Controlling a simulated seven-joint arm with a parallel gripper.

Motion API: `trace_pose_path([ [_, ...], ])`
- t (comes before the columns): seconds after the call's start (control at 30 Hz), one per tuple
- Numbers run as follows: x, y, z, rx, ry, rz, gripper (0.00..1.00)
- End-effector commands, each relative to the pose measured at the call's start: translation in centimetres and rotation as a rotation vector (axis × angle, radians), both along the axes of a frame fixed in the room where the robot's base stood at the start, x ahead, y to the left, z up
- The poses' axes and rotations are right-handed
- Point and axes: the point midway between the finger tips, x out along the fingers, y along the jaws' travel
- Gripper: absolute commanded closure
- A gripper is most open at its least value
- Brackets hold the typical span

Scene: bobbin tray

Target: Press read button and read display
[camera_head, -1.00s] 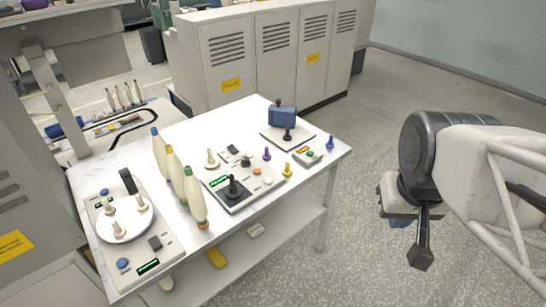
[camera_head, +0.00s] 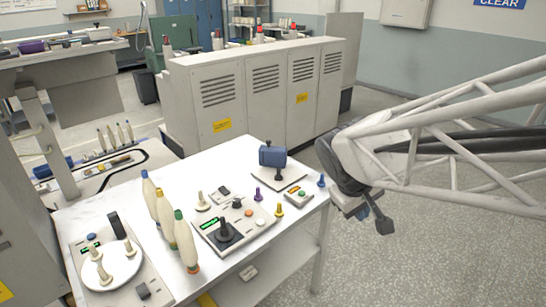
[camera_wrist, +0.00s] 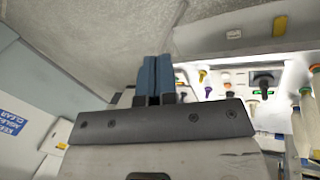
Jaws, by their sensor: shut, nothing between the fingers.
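My gripper (camera_head: 362,213) hangs off the right side of the table, apart from everything on it. In the wrist view its blue fingers (camera_wrist: 155,78) are together and empty. A small box with a green button (camera_head: 302,194) and a small display (camera_head: 293,190) sits near the table's right edge. A grey panel (camera_head: 245,235) in the middle has a green-lit display (camera_head: 209,225), a black joystick, an orange button (camera_head: 249,213) and a pale button. At the left, a unit with a round white plate (camera_head: 100,272) holds several cones. I cannot read the displays or labels.
Three tall bobbins (camera_head: 184,240) stand left of the middle panel. A blue device (camera_head: 272,156) stands on a plate at the back. Floor right of the table (camera_head: 330,188) is clear.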

Motion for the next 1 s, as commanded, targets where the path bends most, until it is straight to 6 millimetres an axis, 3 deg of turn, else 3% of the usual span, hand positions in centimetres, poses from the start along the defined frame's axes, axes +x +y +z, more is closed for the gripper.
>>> trace_pose_path([
  [0.47,8.3,4.3,-2.9,-0.203,0.044,0.285,1.00],
  [1.0,16.8,11.9,-7.8,-0.422,0.079,0.629,1.00],
])
